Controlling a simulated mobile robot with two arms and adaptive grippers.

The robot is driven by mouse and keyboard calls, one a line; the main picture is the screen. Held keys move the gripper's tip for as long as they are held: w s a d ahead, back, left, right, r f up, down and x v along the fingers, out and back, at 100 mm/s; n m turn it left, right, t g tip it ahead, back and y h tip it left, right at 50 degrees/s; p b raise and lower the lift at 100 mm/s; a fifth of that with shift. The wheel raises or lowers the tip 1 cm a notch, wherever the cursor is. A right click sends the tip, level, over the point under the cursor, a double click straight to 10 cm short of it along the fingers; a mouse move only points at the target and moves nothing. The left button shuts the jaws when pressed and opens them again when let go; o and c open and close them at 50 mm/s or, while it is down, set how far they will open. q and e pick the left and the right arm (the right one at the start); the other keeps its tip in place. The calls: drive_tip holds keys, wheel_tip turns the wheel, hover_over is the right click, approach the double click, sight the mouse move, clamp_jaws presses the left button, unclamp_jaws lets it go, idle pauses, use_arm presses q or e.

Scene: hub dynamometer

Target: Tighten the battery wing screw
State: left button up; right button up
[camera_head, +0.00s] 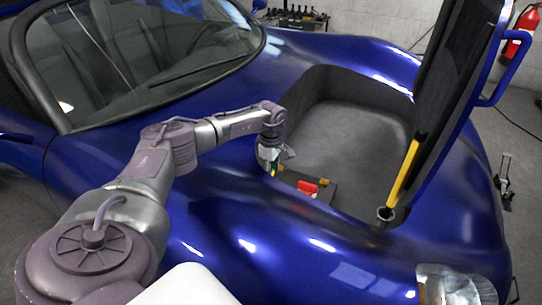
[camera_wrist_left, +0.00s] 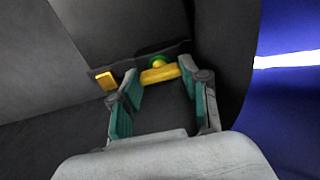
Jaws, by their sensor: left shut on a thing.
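The battery wing screw (camera_wrist_left: 160,75) is a yellow wing with a small green round part behind it, seen in the left wrist view against a dark panel. My left gripper (camera_wrist_left: 159,70) has its teal-padded fingertips on either side of the yellow wing, shut on it. In the head view my left gripper (camera_head: 272,166) reaches down into the left side of the car's open front compartment. The screw is too small or hidden there to make out. My right gripper is not in view.
A yellow tab (camera_wrist_left: 106,80) sits left of the screw. A red piece (camera_head: 307,187) lies on a dark block in the compartment (camera_head: 345,130). The raised hood (camera_head: 440,100) with a yellow strut (camera_head: 402,174) stands at the right. Blue bodywork surrounds the opening.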

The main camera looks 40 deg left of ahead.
use_arm(q)
drive_tip(key=o, duration=1.1)
drive_tip(key=shift+o, duration=0.2)
wheel_tip(320, 180, up, 12)
